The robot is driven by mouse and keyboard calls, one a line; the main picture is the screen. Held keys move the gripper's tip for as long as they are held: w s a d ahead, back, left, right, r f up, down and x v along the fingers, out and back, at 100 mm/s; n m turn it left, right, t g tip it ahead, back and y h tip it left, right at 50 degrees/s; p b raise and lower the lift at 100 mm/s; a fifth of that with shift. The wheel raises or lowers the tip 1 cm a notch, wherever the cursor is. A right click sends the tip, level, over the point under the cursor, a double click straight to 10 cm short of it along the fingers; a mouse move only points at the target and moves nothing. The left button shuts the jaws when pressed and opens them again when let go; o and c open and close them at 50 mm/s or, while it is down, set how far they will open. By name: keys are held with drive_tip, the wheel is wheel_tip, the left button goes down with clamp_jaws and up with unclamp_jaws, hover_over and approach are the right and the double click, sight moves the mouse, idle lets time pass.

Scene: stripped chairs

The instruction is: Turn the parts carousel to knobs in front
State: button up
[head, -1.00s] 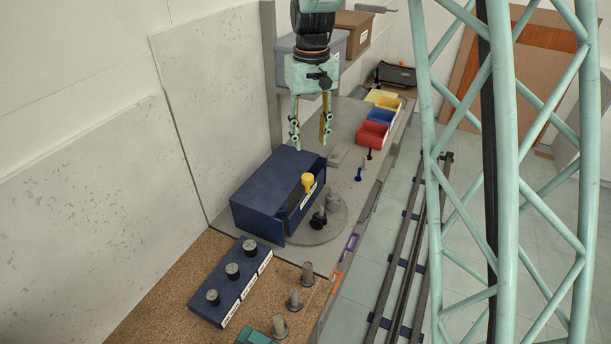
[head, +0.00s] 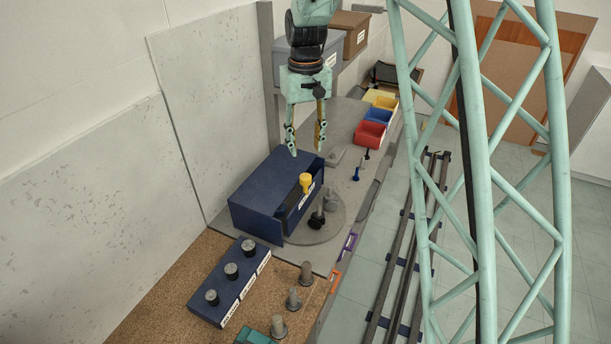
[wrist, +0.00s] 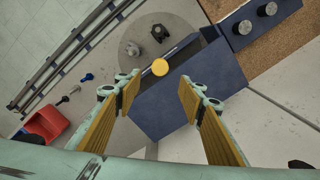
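The parts carousel shows as a grey round disc (head: 340,222) on the bench, partly under a dark blue housing (head: 262,208). A dark knob-like part (head: 317,219) stands on the disc's exposed side, with a grey part (head: 331,202) beside it. Both also show on the disc in the wrist view (wrist: 128,40). A yellow knob (head: 305,181) stands at the housing's front edge; it also shows in the wrist view (wrist: 160,67). My gripper (head: 306,149) is open and empty, pointing down above the housing. The disc's rear is hidden by the housing.
A blue block with several dark knobs (head: 231,270) lies on the cork mat (head: 185,280), near grey pegs (head: 293,297). Red (head: 370,134), blue and yellow bins stand farther back. A wall panel (head: 205,110) borders the bench on the left.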

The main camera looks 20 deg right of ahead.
sight(306, 176)
drive_tip(key=shift+f+p, duration=0.5)
drive_tip(key=shift+f, duration=5.8)
drive_tip(key=shift+c, duration=0.5)
drive_tip(key=c, duration=1.1)
drive_tip(key=shift+o, duration=0.2)
